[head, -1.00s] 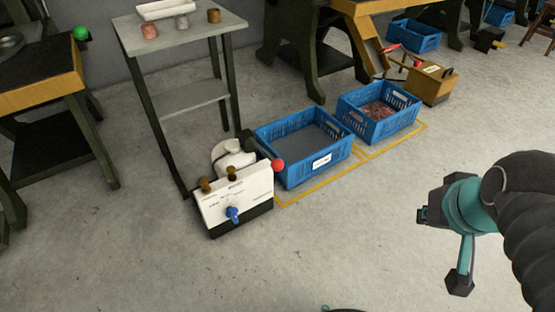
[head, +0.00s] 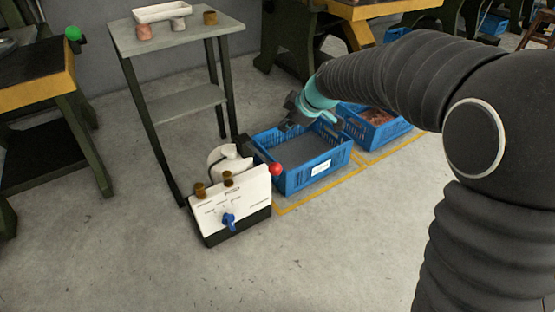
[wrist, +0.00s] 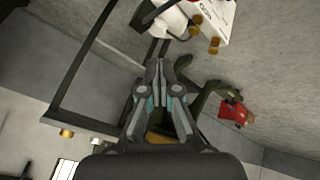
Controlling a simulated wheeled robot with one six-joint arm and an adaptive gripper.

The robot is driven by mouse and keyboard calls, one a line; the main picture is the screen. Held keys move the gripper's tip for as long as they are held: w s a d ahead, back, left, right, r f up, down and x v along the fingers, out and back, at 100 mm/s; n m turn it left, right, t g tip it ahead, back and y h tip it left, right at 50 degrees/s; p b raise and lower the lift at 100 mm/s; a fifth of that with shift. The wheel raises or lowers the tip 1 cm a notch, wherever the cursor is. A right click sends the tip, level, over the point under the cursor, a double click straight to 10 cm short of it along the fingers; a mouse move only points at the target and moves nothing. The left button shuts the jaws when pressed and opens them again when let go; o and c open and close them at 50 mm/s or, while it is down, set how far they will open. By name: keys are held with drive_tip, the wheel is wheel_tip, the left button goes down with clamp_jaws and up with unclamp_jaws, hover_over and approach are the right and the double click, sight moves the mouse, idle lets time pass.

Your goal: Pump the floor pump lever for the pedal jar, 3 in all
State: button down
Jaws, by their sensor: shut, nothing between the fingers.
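The floor pump unit (head: 245,196) stands on the concrete floor, with a white labelled front panel, a blue knob (head: 229,220) and brown knobs. Its dark lever (head: 256,154) ends in a red ball (head: 275,169) on the right side. A white rounded jar (head: 231,160) sits behind the panel, partly hidden.
The near blue crate (head: 310,180) stands right of the pump unit; another blue crate (head: 372,135) with copper-coloured contents is beyond it. A grey side table (head: 178,42) stands behind the pump. A workbench is at left (head: 35,70). The floor in front is clear.

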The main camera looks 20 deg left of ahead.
drive_tip(key=n, duration=0.2)
hover_over(275, 163)
drive_tip(key=a, duration=0.1)
wheel_tip(275, 163, down, 3)
drive_tip(key=shift+w+f, duration=0.1)
drive_tip(key=shift+w, duration=0.3)
drive_tip(key=shift+f, duration=0.1)
drive_tip(key=shift+s+d+f+b, duration=0.15)
drive_tip(key=shift+f+b, duration=0.55)
drive_tip(key=shift+f, duration=0.75)
drive_tip(key=shift+s+d+f+b, duration=0.15)
drive_tip(key=shift+f+b, duration=0.55)
drive_tip(key=shift+f, duration=0.7)
drive_tip(key=shift+s+d+f+b, duration=0.15)
drive_tip(key=shift+f+b, duration=0.55)
drive_tip(key=shift+f, duration=0.75)
drive_tip(key=shift+f, duration=0.1)
drive_tip(key=shift+f, duration=0.3)
